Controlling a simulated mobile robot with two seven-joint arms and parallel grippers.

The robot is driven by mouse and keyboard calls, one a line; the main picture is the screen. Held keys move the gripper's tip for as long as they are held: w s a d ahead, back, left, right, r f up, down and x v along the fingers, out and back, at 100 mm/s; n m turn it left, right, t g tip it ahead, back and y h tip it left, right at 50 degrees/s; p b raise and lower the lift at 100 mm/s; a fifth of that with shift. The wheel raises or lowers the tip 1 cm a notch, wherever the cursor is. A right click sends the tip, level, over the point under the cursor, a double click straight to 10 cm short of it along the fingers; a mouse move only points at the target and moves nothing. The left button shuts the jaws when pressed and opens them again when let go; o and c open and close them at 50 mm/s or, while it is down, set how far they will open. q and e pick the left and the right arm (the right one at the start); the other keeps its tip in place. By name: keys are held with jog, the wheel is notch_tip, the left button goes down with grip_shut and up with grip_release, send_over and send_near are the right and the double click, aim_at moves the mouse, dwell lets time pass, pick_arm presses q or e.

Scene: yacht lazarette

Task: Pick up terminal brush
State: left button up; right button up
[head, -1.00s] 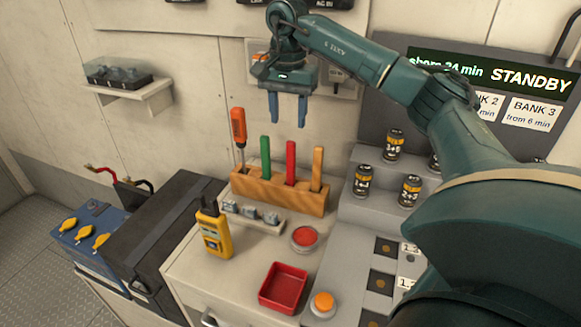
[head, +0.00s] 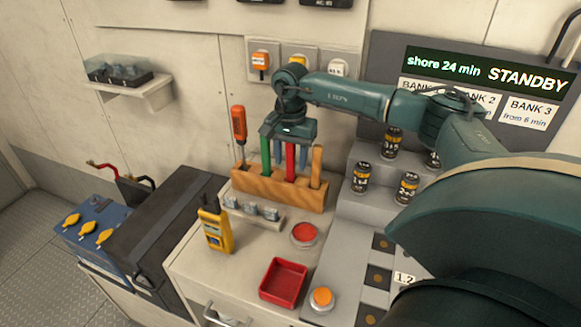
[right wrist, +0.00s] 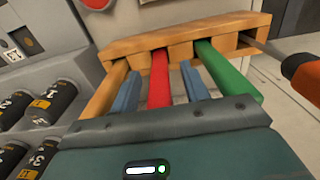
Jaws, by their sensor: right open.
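A wooden rack (head: 265,190) on the bench holds an orange-handled tool (head: 238,122), a green handle (head: 265,156), a red handle (head: 290,163) and a wood-coloured handle (head: 316,166), all upright. None is labelled, so I cannot tell which is the terminal brush. My right gripper (head: 290,160) is open and points down over the rack. In the right wrist view, the red handle (right wrist: 159,82) stands between the two blue fingers of my right gripper (right wrist: 159,72), with visible gaps. The green handle (right wrist: 228,70) and wood-coloured handle (right wrist: 104,92) lie outside the fingers. My left gripper is not in view.
A yellow handheld meter (head: 216,230) and small grey parts stand in front of the rack. A red tray (head: 283,283), a red button (head: 303,234) and an orange button (head: 321,298) are nearer. Labelled cylinders (head: 361,178) stand on grey steps to the right.

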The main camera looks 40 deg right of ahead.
jog(key=shift+c, duration=0.4)
grip_shut()
